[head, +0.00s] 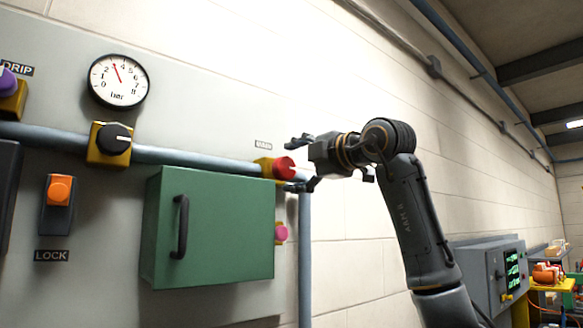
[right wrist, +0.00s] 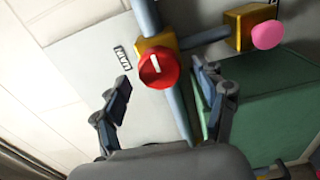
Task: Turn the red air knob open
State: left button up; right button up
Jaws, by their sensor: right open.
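The red knob (head: 284,168) sits on a yellow valve block (head: 264,167) on the grey-blue pipe, at the right end of the wall panel. In the right wrist view the red knob (right wrist: 158,72) faces me, with a short white mark running roughly up and down the picture. My right gripper (head: 293,165) is open, its fingers spread above and below the knob in the head view. In the right wrist view its fingertips (right wrist: 164,80) lie on either side of the knob, with visible gaps; I see no contact. My left gripper is out of view.
A green cabinet (head: 210,225) juts out just below left of the knob. A pink knob (head: 281,233) is beside it. A pressure gauge (head: 118,81), a black knob (head: 114,139) and an orange switch (head: 59,190) are further left.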

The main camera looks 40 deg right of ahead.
jog(key=s+d, duration=0.1)
jog(key=s, duration=1)
